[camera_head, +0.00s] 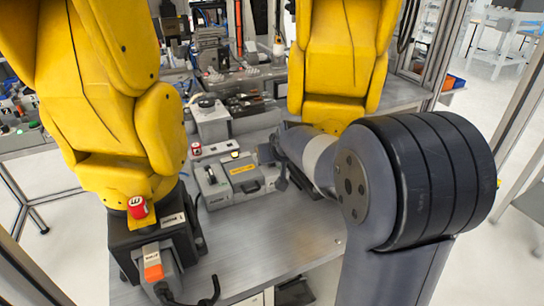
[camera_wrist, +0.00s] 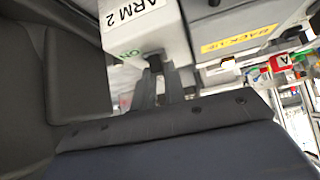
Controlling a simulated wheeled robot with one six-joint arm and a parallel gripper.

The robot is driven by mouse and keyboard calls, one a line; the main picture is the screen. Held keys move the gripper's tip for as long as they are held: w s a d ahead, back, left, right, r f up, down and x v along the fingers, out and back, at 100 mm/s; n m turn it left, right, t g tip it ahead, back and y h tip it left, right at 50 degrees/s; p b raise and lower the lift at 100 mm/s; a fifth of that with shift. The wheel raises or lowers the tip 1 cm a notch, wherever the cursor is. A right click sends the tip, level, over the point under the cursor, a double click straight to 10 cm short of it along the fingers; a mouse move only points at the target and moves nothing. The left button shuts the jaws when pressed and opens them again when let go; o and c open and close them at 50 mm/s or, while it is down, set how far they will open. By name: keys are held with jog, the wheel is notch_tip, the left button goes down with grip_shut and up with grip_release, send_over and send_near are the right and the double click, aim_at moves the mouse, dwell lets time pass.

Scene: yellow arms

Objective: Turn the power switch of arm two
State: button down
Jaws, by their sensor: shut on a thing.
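The arm two switch box (camera_wrist: 158,33) is a pale grey box marked "ARM 2" at the top of the wrist view. Green lettering, seemingly "ON", shows on its lower edge. A small dark switch knob (camera_wrist: 154,62) sticks out from it towards me. My gripper (camera_wrist: 160,74) is shut on this knob, with a finger on either side. The fingers hide most of the knob, so I cannot tell its exact angle. In the head view my gripper (camera_head: 274,164) is at the mid-bench, right of the yellow-labelled grey box; the knob is hidden there.
A grey box with a yellow label (camera_head: 243,169) stands close left of my gripper. Two big yellow arms (camera_head: 115,100) (camera_head: 338,60) rise from the bench. A red button (camera_head: 137,207) sits on the left arm's base. The front bench top (camera_head: 265,255) is mostly bare.

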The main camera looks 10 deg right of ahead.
jog(key=shift+n+y+b, duration=0.6)
jog(key=shift+n+b, duration=0.2)
jog(key=shift+b, duration=0.45)
jog(key=c, duration=1.5)
grip_release()
jog(key=shift+o, duration=0.2)
jog(key=v, duration=1.1)
jog(key=shift+w+d+f, duration=0.1)
jog(key=shift+w+f, duration=0.05)
